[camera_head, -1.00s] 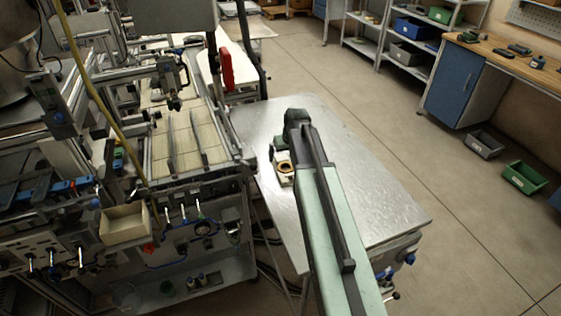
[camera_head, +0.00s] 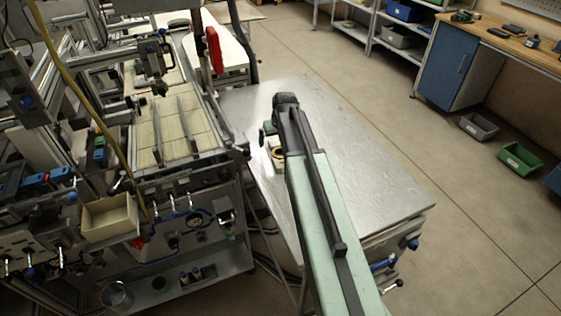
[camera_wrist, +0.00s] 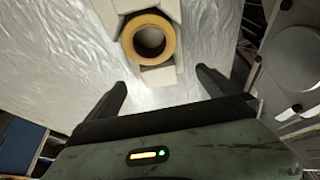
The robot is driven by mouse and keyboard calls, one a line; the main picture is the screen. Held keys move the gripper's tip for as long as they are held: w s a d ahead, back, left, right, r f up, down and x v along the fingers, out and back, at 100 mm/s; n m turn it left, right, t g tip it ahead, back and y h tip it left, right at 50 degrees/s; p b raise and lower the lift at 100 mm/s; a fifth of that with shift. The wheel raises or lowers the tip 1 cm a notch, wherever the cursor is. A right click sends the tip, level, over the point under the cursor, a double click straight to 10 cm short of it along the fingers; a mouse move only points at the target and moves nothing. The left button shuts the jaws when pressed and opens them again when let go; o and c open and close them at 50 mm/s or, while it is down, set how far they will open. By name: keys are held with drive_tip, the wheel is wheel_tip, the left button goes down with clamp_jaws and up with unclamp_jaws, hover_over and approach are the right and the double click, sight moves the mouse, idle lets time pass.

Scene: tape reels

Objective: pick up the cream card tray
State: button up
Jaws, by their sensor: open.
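The cream card tray (camera_wrist: 158,76) lies on the metal table, at the top centre of the wrist view. A yellow-orange tape reel (camera_wrist: 150,36) sits inside it. The tray's far end is cut off by the frame. In the head view the tray (camera_head: 277,164) is small and partly hidden by my arm. My gripper (camera_wrist: 162,80) is open and empty. Its two dark fingers point toward the tray's near end, one on each side of its line, with the tray between and just beyond the tips. In the head view my gripper (camera_head: 268,138) is over the table beside the tray.
The metal table (camera_head: 365,180) is otherwise bare. A machine with an open cream box (camera_head: 109,218) on its front stands close at the left. Green (camera_head: 520,158) and grey (camera_head: 478,126) bins lie on the floor at right. Open floor lies beyond the table.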

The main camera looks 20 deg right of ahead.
drive_tip(key=b+x, duration=0.1)
drive_tip(key=x, duration=0.1)
drive_tip(key=shift+f, duration=0.35)
drive_tip(key=shift+r, duration=0.2)
drive_tip(key=c, duration=1.6)
